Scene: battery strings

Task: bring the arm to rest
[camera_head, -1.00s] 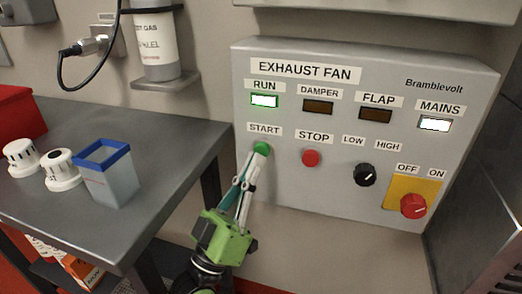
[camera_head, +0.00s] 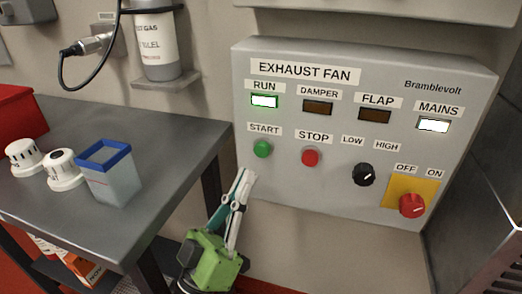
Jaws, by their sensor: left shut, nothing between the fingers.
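The RUN lamp (camera_head: 264,101) and MAINS lamp (camera_head: 433,125) are lit; the DAMPER and FLAP lamps are dark. The red STOP button (camera_head: 310,157), the black LOW/HIGH knob (camera_head: 364,174) and the red OFF/ON switch (camera_head: 411,205) are in plain view. My right gripper is not in view.
A grey bench (camera_head: 165,150) stands left of my gripper, its edge close by. On it are a blue-rimmed container (camera_head: 108,178) and two white round caps (camera_head: 64,170). A gas bottle (camera_head: 156,45) stands on a wall shelf. A metal cabinet (camera_head: 485,230) is at right.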

